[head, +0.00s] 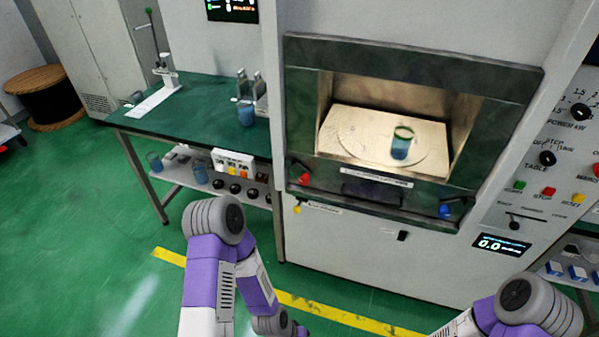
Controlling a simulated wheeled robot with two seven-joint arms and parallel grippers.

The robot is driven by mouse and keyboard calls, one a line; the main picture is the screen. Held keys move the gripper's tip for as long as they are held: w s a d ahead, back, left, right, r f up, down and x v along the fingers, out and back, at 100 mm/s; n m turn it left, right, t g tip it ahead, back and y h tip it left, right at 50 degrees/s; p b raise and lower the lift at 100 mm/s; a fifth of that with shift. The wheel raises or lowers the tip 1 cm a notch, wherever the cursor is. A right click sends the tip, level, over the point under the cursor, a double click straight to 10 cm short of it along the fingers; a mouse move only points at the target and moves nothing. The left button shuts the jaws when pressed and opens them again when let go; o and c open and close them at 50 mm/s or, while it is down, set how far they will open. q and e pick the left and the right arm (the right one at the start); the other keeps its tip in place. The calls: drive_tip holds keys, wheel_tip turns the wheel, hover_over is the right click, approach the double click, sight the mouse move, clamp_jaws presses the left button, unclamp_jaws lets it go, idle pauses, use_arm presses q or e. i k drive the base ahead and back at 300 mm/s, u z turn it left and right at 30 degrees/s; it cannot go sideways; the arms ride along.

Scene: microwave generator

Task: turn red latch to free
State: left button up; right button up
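The red latch (304,178) is a small red knob at the lower left of the microwave chamber's dark frame (300,110). It is too small to tell which way it is turned. A blue latch (445,211) sits at the lower right of the same frame. A beaker of blue liquid (400,148) stands inside the lit chamber. My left arm is folded low in the picture, apart from the latch, and its gripper is not visible. My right arm shows only at the bottom right corner, and its gripper is out of view.
A dark handle (370,193) is low on the frame, and a small yellow part (297,209) is below the red latch. A green bench (190,118) stands left, with a lower shelf of items. A control panel (555,150) is at right. Green floor is clear at lower left.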

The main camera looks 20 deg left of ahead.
sight(304, 175)
drive_tip(key=u, duration=0.3)
drive_tip(key=k, duration=1.05)
drive_tip(key=u, duration=1.6)
drive_tip(key=i, duration=0.75)
drive_tip(key=z, duration=0.7)
drive_tip(key=i, duration=0.55)
drive_tip(key=z, duration=0.65)
